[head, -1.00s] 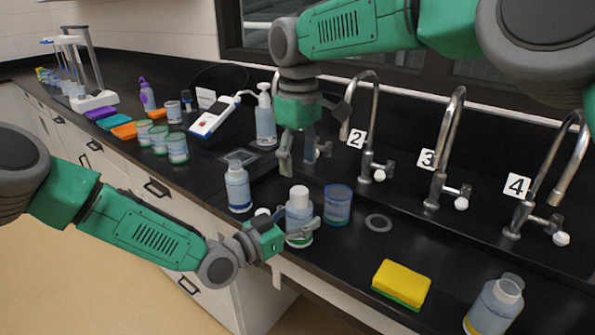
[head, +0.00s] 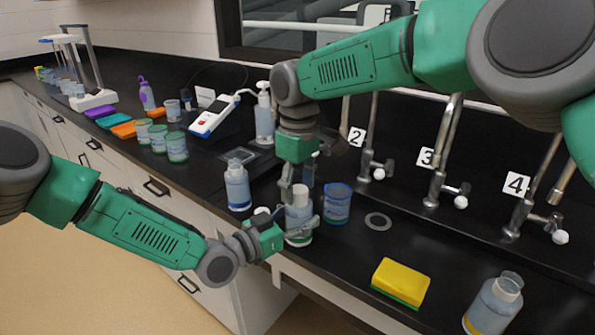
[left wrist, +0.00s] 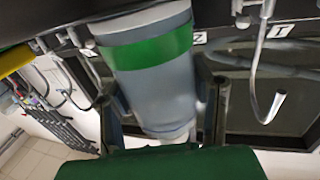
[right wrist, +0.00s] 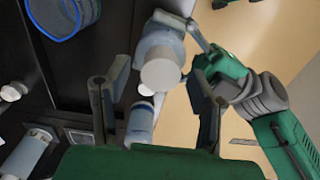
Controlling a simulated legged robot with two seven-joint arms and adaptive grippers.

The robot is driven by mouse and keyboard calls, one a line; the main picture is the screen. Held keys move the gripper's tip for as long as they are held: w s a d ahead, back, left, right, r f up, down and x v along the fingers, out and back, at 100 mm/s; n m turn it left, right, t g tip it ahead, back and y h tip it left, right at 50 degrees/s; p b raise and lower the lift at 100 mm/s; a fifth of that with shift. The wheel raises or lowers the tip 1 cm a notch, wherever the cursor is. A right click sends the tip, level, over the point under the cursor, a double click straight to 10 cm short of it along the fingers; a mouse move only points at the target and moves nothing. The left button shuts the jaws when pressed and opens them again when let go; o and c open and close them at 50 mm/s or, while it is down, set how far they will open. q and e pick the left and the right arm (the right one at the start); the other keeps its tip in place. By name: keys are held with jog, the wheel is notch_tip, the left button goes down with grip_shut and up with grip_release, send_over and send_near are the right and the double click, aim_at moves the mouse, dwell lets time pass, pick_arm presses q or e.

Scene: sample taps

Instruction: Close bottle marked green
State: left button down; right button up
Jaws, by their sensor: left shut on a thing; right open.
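A bottle with a green band (left wrist: 150,50) is held in my left gripper (head: 300,228) above the counter's front edge. In the head view it is upright, with a white cap (head: 300,191) on top; I cannot tell how tightly it sits. In the left wrist view the fingers (left wrist: 165,108) are on both sides of the bottle. My right gripper (head: 289,186) points down at the cap. In the right wrist view its fingers (right wrist: 160,85) are open and apart, with the round white cap (right wrist: 160,75) between and slightly beyond them.
A blue-rimmed beaker (head: 337,204) stands close right of the held bottle. Another bottle (head: 237,187) stands to the left, and a small white piece (head: 262,211) lies nearby. A sponge (head: 401,282), an open-necked bottle (head: 492,306) and numbered taps (head: 436,185) are to the right.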

jog(key=shift+f, duration=0.3)
grip_shut()
jog(key=shift+o, duration=0.9)
grip_release()
jog(key=shift+r, duration=0.1)
